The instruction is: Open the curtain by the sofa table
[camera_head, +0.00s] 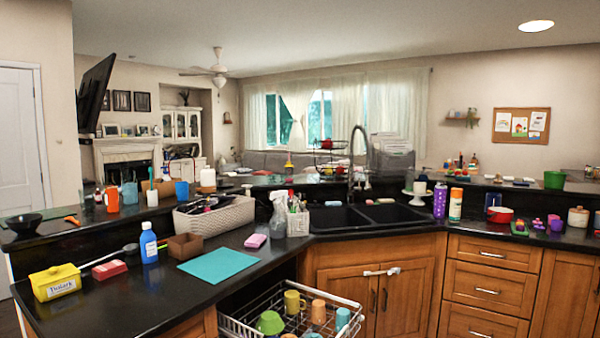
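White curtains (348,110) hang along the window on the far wall, beyond the counters. Window panes (279,118) show between some of the panels, so the curtains cover the window only in part. A grey sofa (262,160) shows in part below the window. I cannot make out a sofa table; the raised counter and the things on it hide much of that area. Neither of my grippers is in view.
A dark counter with a double sink (370,216) stands between me and the window. An open dishwasher rack (262,329) with cups juts out at the front. A woven basket (214,215) and several bottles crowd the counter. A white door (22,150) is at far left.

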